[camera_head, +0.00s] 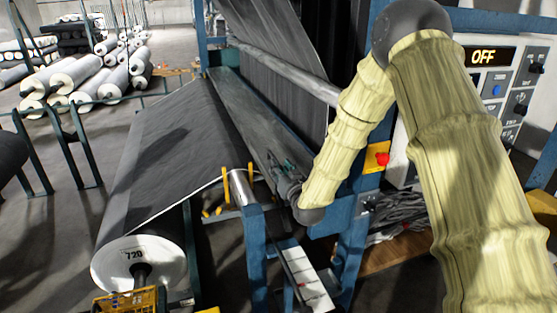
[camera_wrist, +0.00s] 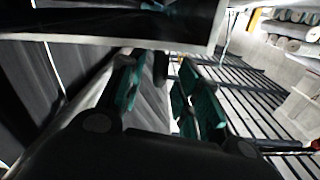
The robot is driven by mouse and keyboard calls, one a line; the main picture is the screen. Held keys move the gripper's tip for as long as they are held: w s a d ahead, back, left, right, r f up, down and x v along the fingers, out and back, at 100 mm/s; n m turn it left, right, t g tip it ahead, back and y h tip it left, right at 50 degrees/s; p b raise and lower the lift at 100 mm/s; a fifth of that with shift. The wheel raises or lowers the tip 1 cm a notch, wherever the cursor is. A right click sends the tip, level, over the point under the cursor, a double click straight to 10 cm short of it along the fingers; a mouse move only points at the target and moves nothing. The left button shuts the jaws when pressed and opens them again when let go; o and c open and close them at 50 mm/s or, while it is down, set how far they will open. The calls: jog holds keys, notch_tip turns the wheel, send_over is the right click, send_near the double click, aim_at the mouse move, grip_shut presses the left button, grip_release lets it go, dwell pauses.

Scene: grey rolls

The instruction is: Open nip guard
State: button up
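A long grey panel (camera_head: 250,112), which seems to be the nip guard, runs along the machine between the dark web and the upright blue frame. My gripper (camera_head: 276,160) is low over the near end of this panel, at the end of my yellow-sleeved arm. In the wrist view my gripper (camera_wrist: 160,85) has its teal-padded fingers apart with a visible gap. A grey plate edge (camera_wrist: 120,32) crosses the top of the wrist view, beyond the fingertips. I see nothing held. Whether a finger touches the panel cannot be told.
The dark web (camera_head: 170,140) slopes down to a roll marked 720 (camera_head: 130,265). Yellow handles (camera_head: 238,185) stand near my gripper. White rolls (camera_head: 90,75) lie at back left.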

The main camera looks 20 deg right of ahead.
aim_at(277, 161)
jog(key=shift+w+p, duration=0.65)
jog(key=shift+w, duration=1.5)
grip_shut()
